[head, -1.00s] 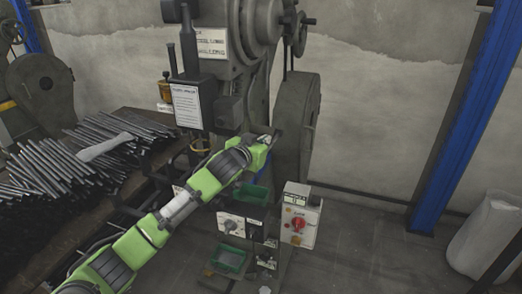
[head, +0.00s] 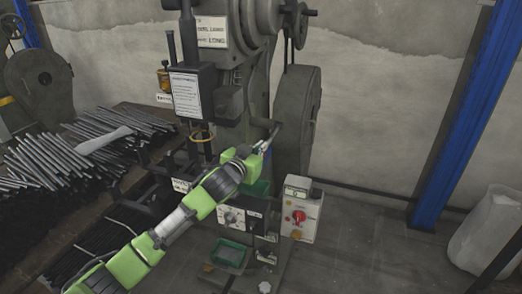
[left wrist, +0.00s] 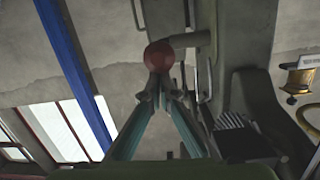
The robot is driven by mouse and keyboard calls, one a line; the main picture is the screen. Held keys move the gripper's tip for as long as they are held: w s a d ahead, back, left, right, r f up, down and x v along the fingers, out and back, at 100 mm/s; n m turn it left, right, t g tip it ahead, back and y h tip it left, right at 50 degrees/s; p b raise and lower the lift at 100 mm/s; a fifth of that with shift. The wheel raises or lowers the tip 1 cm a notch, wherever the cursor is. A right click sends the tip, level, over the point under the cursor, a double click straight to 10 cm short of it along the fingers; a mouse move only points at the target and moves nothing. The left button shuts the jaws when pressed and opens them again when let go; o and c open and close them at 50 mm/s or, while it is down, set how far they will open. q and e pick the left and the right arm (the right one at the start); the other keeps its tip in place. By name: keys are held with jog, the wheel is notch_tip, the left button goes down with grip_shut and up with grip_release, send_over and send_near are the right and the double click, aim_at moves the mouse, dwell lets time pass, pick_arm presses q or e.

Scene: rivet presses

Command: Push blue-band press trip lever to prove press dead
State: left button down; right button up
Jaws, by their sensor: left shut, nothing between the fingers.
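The press (head: 232,95) stands in the middle of the head view, dark grey with a large flywheel at its right. My left gripper (head: 266,143) is at the press's right front side, shut and empty, its fingers pointing up and right. In the left wrist view a red ball knob (left wrist: 158,56) on a grey lever (left wrist: 190,40) sits just beyond the closed fingertips (left wrist: 160,88). I cannot tell whether they touch. The knob is hard to make out in the head view. No blue band shows on this press. My right gripper is not in view.
A control box with a red knob (head: 299,216) stands right of the gripper, low down. Green trays (head: 229,253) sit below. A bench with many metal rods (head: 45,160) is at left. A blue post (head: 456,115) stands at right; the floor between is free.

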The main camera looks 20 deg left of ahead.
pick_arm(q)
notch_tip(320, 180, down, 8)
jog(key=b, duration=0.2)
jog(key=shift+f+b, duration=0.2)
jog(key=shift+b, duration=0.15)
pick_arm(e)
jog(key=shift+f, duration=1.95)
pick_arm(q)
jog(key=r+p, duration=0.1)
jog(key=r, duration=0.1)
jog(key=r+p, duration=0.2)
jog(key=w+r+p, duration=0.1)
jog(key=r, duration=0.1)
jog(key=shift+d+p, duration=0.25)
jog(key=shift+p, duration=0.05)
jog(key=shift+s+d+f+b, duration=0.15)
jog(key=shift+s+f+b, duration=0.4)
jog(key=shift+s+f, duration=0.15)
jog(key=s+b, duration=0.1)
jog(key=s, duration=0.7)
jog(key=shift+s+a+t, duration=0.25)
jog(key=shift+a+t, duration=0.05)
jog(key=shift+a, duration=0.15)
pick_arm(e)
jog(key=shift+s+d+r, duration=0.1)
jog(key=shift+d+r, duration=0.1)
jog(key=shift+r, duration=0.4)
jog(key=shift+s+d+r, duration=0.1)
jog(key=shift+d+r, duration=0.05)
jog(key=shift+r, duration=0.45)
